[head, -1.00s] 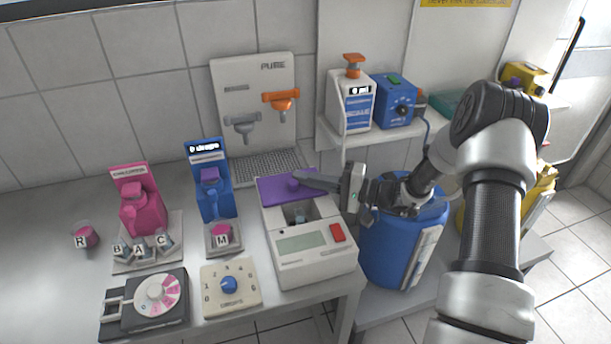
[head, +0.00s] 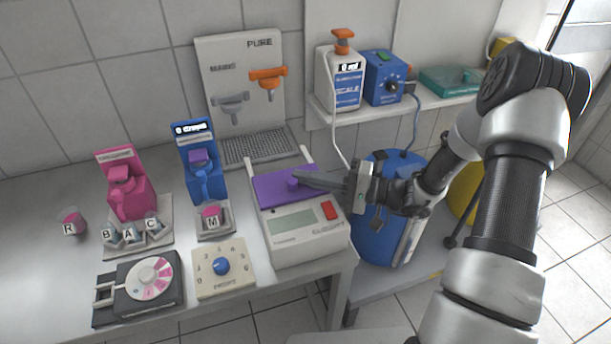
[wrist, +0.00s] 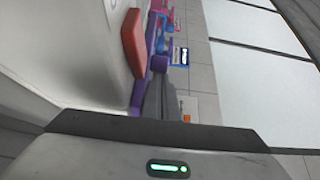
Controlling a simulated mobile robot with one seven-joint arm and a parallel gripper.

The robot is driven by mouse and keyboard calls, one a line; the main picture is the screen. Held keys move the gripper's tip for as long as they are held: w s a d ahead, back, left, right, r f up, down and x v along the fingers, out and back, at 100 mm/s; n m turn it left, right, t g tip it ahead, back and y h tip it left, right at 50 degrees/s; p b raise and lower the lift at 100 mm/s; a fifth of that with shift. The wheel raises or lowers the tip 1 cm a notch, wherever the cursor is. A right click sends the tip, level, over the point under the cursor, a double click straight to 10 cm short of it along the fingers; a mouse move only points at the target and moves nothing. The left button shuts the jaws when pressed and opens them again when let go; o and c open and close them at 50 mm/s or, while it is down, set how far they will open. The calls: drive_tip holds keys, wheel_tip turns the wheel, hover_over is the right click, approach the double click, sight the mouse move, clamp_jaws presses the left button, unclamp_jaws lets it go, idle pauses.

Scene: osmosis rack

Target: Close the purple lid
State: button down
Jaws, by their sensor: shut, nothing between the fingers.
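The purple lid (head: 272,189) lies flat on the white machine (head: 313,251) at the bench's right end. It covers the area behind the machine's grey display, and no opening shows in front of it. White rails show behind it. My gripper (head: 303,180) is shut and empty, with its fingertips at the lid's purple knob (head: 292,184); contact looks likely. In the wrist view, the shut fingers (wrist: 155,85) reach toward the knob (wrist: 158,63), and part of the purple lid (wrist: 138,97) shows beside them.
A red button (head: 329,211) sits on the machine's front. A blue dispenser (head: 203,170) and a dial box (head: 225,284) stand to its left. A shelf (head: 425,104) with a white bottle (head: 340,80) and a blue device (head: 386,76) is behind. A blue barrel (head: 377,240) stands at right.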

drive_tip(key=v, duration=1.7)
drive_tip(key=s+a+r+n+g+h+p, duration=0.25)
drive_tip(key=s+a+r+g+h, duration=0.2)
drive_tip(key=s+r, duration=0.35)
drive_tip(key=s+a+r+n+g+h+p, duration=0.1)
drive_tip(key=s+a+r+g+h+p, duration=0.3)
drive_tip(key=s+r, duration=0.4)
drive_tip(key=s+d+r+t+h+p, duration=0.1)
drive_tip(key=d+r+t+h+p, duration=0.2)
drive_tip(key=r+t+h, duration=0.5)
wheel_tip(320, 180, up, 4)
drive_tip(key=shift+f+p, duration=0.1)
drive_tip(key=shift+p, duration=0.25)
drive_tip(key=shift+s+h, duration=0.1)
drive_tip(key=shift+h, duration=0.15)
drive_tip(key=shift+a+n, duration=0.1)
drive_tip(key=shift+n, duration=0.15)
